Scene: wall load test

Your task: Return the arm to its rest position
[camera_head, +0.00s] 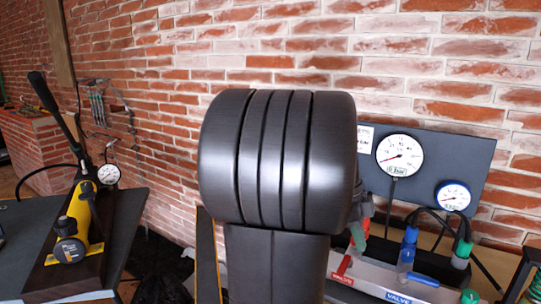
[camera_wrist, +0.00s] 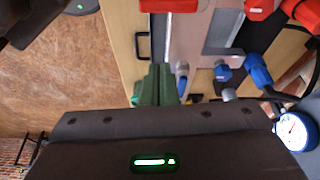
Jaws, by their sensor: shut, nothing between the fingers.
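My gripper (camera_wrist: 156,72) shows in the wrist view. Its dark body with a green light fills the lower part, and its two green fingers are together with nothing between them. The fingers are over the valve bench, and I see no clear contact with anything. In the head view a large black rounded part of my own arm stands in the middle and hides part of the bench and wall.
A dark panel with a white gauge (camera_head: 399,154) and a blue-rimmed gauge (camera_head: 453,196) stands at right, above a grey valve block (camera_head: 375,280) with coloured fittings. A yellow hand pump (camera_head: 84,217) stands at left. A brick wall (camera_head: 180,100) is behind.

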